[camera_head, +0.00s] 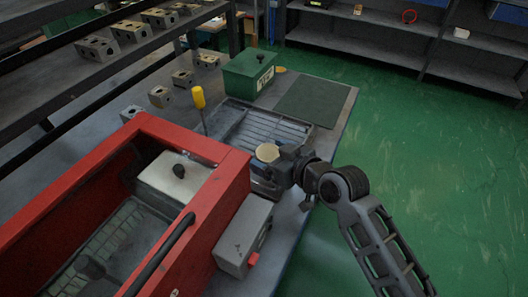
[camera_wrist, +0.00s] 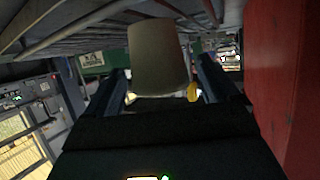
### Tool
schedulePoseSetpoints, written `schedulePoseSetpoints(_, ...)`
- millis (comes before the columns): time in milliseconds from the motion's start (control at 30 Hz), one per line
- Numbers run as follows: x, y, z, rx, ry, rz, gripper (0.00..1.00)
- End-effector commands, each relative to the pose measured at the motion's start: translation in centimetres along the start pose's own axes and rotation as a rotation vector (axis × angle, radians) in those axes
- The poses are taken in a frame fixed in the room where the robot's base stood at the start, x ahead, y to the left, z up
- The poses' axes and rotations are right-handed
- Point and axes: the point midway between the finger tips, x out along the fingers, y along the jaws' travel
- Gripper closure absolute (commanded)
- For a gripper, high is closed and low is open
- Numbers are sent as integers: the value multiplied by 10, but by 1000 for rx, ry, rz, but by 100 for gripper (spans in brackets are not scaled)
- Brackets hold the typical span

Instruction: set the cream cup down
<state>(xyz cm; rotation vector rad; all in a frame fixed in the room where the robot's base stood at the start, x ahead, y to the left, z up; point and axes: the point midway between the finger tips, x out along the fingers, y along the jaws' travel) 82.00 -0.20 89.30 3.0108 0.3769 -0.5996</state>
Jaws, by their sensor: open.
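The cream cup (camera_head: 267,152) is at the near end of a grey ridged tray (camera_head: 262,128) on the bench. In the wrist view the cup (camera_wrist: 158,58) shows between and just beyond my two fingers. My gripper (camera_head: 272,168) is open around the cup, with a finger on either side; the wrist view shows the fingers (camera_wrist: 162,88) apart, with small gaps beside the cup. I cannot tell whether a finger touches it. The cup's base is hidden in the head view, so I cannot tell what it rests on.
A red frame (camera_head: 225,180) and a grey box (camera_head: 243,235) stand close left of my gripper. A yellow-handled tool (camera_head: 198,98) stands upright by the tray. Behind are a green box (camera_head: 248,73) and a bare dark green mat (camera_head: 312,101). Several valve blocks (camera_head: 160,96) sit further left.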

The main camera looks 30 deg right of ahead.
Motion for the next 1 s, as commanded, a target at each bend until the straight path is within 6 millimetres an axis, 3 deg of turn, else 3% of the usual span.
schedulePoseSetpoints(300,-46,-4,0,-1,1,1,12)
schedulePoseSetpoints(700,-56,-4,1,-1,0,3,12)
schedulePoseSetpoints(867,-80,3,24,-15,-8,45,12)
schedulePoseSetpoints(1000,-128,6,58,-34,-6,108,12)
